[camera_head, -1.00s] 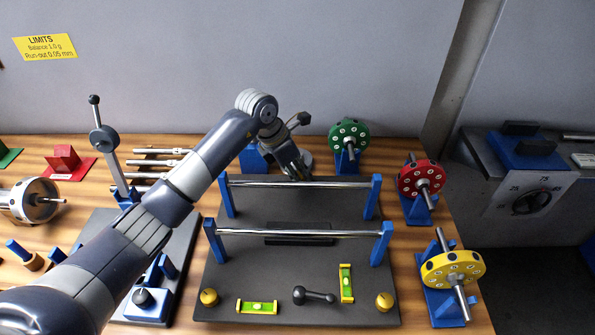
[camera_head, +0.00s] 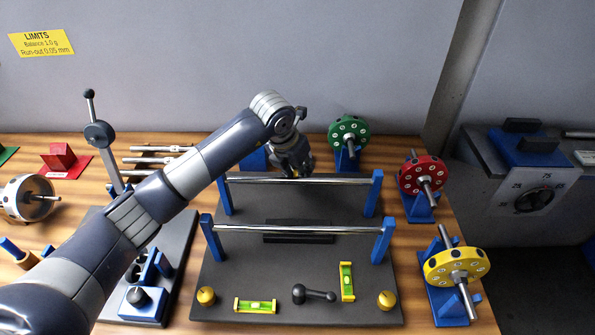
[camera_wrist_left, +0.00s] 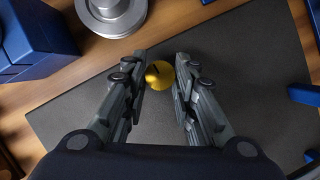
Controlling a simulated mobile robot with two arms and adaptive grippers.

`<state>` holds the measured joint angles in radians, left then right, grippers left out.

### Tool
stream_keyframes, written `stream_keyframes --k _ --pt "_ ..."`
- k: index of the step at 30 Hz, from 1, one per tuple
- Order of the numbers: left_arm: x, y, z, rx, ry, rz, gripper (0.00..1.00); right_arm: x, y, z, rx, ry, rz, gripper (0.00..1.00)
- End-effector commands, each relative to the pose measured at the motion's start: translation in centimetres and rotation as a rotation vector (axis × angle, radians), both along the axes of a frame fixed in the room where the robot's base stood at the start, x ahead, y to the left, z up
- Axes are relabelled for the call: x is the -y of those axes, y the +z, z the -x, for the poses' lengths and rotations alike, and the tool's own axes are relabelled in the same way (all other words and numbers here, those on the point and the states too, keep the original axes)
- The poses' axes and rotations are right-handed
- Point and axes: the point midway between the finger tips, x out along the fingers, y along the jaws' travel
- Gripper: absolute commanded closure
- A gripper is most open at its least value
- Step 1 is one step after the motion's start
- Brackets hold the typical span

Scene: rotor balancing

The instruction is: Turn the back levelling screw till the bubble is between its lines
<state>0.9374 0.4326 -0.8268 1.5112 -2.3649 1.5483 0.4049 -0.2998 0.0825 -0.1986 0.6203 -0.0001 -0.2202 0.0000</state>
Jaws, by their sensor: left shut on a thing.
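The back levelling screw is a yellow knob (camera_wrist_left: 160,74) at the back of the dark grey base plate (camera_head: 330,208); a dark mark shows on its top. My left gripper (camera_wrist_left: 160,78) is shut on this knob, one finger on each side. In the head view my left gripper (camera_head: 297,173) is behind the back rail and largely hides the knob. Two green spirit levels with yellow frames lie on the plate's front: one sideways (camera_head: 256,306), one front-to-back (camera_head: 347,282). Their bubbles are too small to place against the lines. My right gripper is out of view.
Two metal rails on blue posts (camera_head: 378,193) cross the plate near my left gripper. Two more yellow screws, left (camera_head: 206,296) and right (camera_head: 387,299), stand at the front, with a dark handle (camera_head: 313,294) between. Green (camera_head: 348,133), red (camera_head: 422,175) and yellow (camera_head: 456,267) rotors stand right.

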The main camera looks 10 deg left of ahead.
Motion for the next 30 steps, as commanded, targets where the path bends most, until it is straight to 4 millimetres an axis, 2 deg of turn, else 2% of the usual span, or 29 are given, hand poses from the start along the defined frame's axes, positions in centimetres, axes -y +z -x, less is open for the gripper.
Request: stream_keyframes --k 9,21,22,24,30 --pt "0.07 0.13 -0.09 0.004 0.081 0.001 0.98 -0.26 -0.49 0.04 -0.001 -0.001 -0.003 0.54" --pt "0.07 0.19 -0.1 0.004 0.087 0.001 0.98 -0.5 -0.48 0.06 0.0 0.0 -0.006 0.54" --pt "0.07 0.2 -0.09 0.004 0.087 0.001 0.67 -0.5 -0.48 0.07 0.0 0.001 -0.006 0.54" --pt "0.07 0.19 -0.09 0.004 0.087 0.001 0.54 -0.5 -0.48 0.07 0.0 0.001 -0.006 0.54" --pt "0.07 0.1 -0.03 0.002 0.086 0.0 0.54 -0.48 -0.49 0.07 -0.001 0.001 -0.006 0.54"
